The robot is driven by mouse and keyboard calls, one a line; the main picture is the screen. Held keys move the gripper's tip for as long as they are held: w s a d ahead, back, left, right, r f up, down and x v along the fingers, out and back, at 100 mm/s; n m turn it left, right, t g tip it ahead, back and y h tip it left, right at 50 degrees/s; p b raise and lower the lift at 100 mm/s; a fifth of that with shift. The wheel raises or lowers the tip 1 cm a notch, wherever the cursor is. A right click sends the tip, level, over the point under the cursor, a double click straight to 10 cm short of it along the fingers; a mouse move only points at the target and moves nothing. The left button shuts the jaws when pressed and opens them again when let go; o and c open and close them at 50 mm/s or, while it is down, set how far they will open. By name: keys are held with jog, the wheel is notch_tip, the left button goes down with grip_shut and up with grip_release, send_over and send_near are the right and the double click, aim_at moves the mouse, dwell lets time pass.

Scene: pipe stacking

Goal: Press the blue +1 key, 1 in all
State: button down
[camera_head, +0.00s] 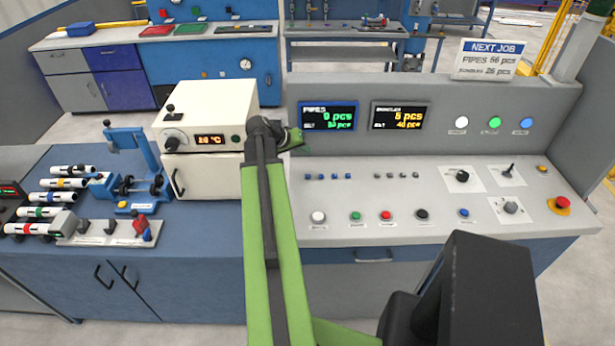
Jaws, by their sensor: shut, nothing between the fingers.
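A row of several small blue keys (327,177) sits on the sloped grey console, below the left display (328,116). Their labels are too small to read, so I cannot tell which one is +1. The left display reads PIPES with a green count that looks like 0 pcs and a smaller, blurred line below it. My gripper (298,139) is shut and empty at the end of my green arm. It shows in front of the console's left end, up and left of the blue keys and apart from them. Its fingertips are small and partly hidden by the arm.
Grey keys (396,175) lie right of the blue ones. Larger round buttons (386,216) line the front, with knobs and a red emergency stop (562,203) at right. A cream oven (203,135) stands close left of my arm. A NEXT JOB sign (488,60) stands behind.

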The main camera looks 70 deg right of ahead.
aim_at(306, 177)
jog(key=shift+s+d, duration=0.1)
jog(key=shift+s, duration=0.15)
notch_tip(306, 177, down, 9)
jog(key=b, duration=0.8)
jog(key=shift+r+b, duration=0.15)
jog(key=shift+b, duration=0.25)
dwell(1.3)
jog(key=shift+w+f+b, duration=0.1)
jog(key=shift+f+b, duration=0.3)
